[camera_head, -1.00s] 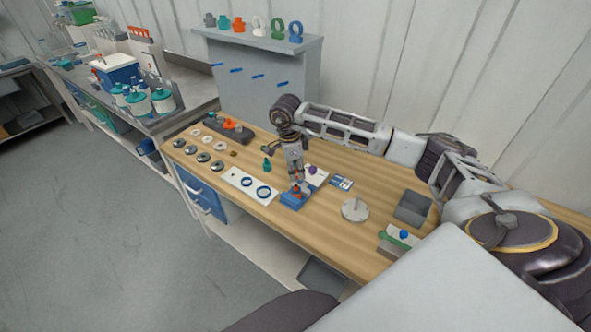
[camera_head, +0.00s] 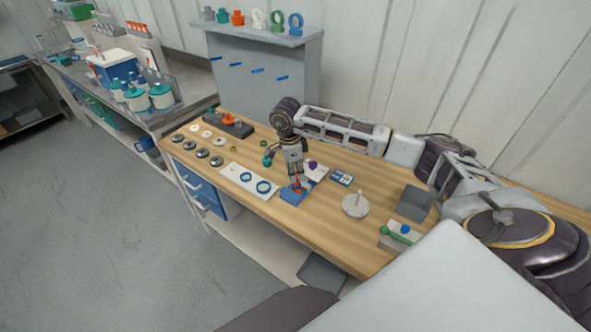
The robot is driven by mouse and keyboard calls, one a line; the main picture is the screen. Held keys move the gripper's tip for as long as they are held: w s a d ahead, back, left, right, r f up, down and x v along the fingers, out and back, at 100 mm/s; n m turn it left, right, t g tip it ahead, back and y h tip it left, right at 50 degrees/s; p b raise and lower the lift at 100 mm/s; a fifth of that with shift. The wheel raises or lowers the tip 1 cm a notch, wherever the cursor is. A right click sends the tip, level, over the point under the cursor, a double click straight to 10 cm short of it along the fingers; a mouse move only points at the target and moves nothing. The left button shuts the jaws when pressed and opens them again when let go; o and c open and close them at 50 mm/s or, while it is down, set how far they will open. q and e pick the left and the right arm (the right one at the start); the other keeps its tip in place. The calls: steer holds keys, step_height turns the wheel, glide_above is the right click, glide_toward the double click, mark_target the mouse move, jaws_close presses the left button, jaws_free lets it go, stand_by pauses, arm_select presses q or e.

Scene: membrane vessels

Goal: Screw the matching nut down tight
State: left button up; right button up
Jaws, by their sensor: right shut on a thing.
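My right gripper (camera_head: 296,180) points straight down at the front middle of the wooden bench, shut on a small orange-red part (camera_head: 297,187). That part, which looks like the nut, sits over a blue block (camera_head: 291,195) on the bench. The fingers partly hide it, so I cannot tell how it sits on any thread. A small teal piece (camera_head: 267,161) stands left of the gripper. My left gripper is not in view.
A white plate with two blue rings (camera_head: 236,173) lies left of the block. Dark discs and pale rings line the bench's left end. A shelf (camera_head: 262,33) holds colored fittings behind.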

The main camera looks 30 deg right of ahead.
steer(key=shift+f+b, duration=0.85)
steer(key=shift+f, duration=0.45)
steer(key=o, duration=0.8)
steer(key=shift+o, duration=0.2)
step_height(320, 180, up, 12)
steer(key=a, duration=0.1)
steer(key=shift+w+a, duration=0.2)
steer(key=shift+w, duration=0.1)
steer(key=shift+f, duration=0.1)
steer(key=shift+o, duration=0.4)
